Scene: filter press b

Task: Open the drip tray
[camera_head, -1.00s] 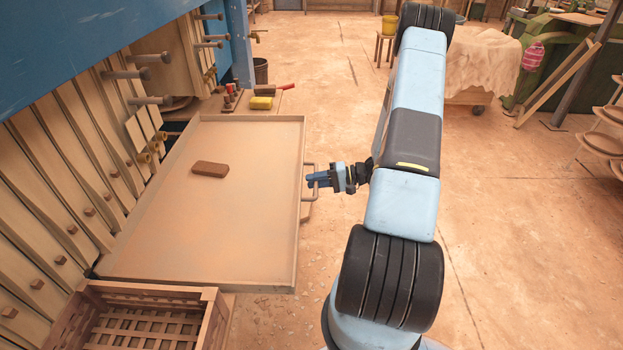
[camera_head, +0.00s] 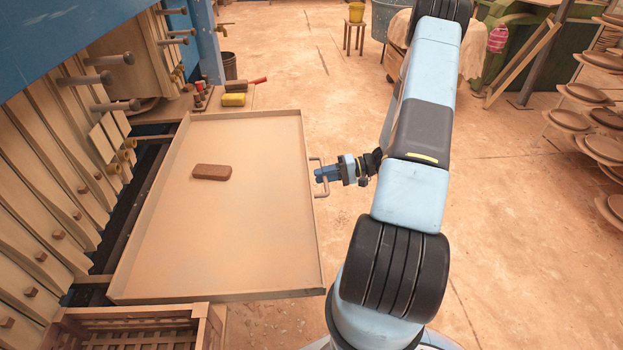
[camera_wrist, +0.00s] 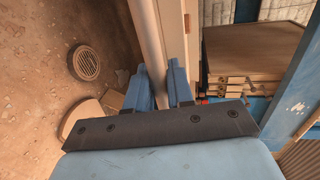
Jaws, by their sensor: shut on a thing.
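The drip tray (camera_head: 240,240) is a wide, shallow tan tray beside the press plates in the head view. It stands out to the right of the plates, with dark rails showing in the gap on its left. Its bar handle (camera_head: 317,160) is on the right side. My gripper (camera_head: 320,175) is shut on that handle. A brown brick-like block (camera_head: 211,172) lies on the tray floor.
A slatted wooden crate (camera_head: 130,325) stands at the tray's near end. A yellow block (camera_head: 233,99) and small tools lie beyond the far end. A round floor drain (camera_wrist: 86,62) shows in the wrist view. Open floor lies to the right; racks of discs (camera_head: 590,110) stand at the far right.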

